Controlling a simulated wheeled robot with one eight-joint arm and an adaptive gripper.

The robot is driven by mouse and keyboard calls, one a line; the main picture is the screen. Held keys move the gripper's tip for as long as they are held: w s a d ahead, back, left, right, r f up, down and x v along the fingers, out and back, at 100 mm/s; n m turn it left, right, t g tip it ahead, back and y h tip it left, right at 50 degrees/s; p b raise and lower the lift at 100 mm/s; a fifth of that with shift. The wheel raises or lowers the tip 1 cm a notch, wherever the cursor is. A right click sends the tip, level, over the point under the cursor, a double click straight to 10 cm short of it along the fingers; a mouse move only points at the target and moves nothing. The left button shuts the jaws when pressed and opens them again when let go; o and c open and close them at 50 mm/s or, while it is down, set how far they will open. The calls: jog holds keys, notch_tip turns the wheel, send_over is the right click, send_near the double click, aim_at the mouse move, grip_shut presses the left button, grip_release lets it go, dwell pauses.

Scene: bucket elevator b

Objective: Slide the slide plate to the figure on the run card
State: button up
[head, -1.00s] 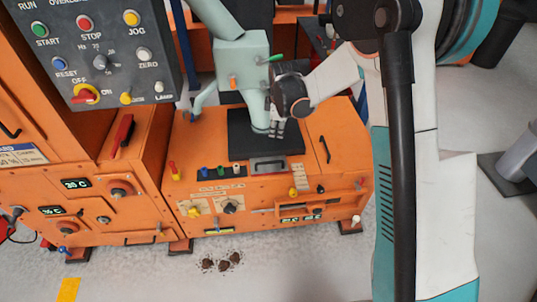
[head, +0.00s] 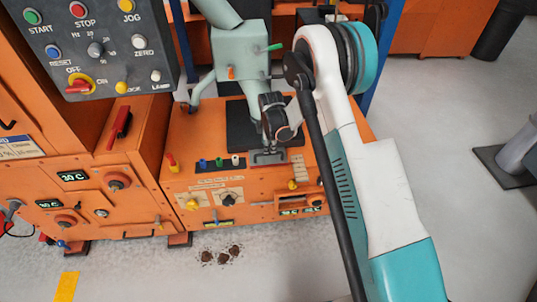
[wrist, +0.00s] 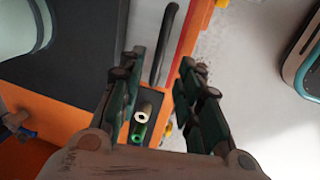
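A dark rectangular plate (head: 241,128), which may be the slide plate, lies on the orange machine top under the grey-green column. It also shows in the wrist view (wrist: 72,60). A grey plate with a dark bar handle (head: 270,158) sits at its front edge; the bar also shows in the wrist view (wrist: 168,38). My gripper (head: 271,149) is over this handle, fingers pointing down. In the wrist view my gripper (wrist: 161,62) has its fingers apart, with the bar beyond the gap; contact cannot be told. A blue-and-white card (head: 15,147) is cut off at left, its text unreadable.
Coloured knobs (head: 219,162) stand along the machine's front, close to my gripper. A control panel (head: 90,48) and orange cabinets with dials fill the left. Dark clumps (head: 221,255) lie on the floor.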

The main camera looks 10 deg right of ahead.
aim_at(269, 154)
jog(key=f+b, duration=0.1)
jog(key=f, duration=0.2)
jog(key=w+f+b, duration=0.1)
jog(key=f, duration=0.2)
jog(key=shift+w, duration=0.1)
grip_shut()
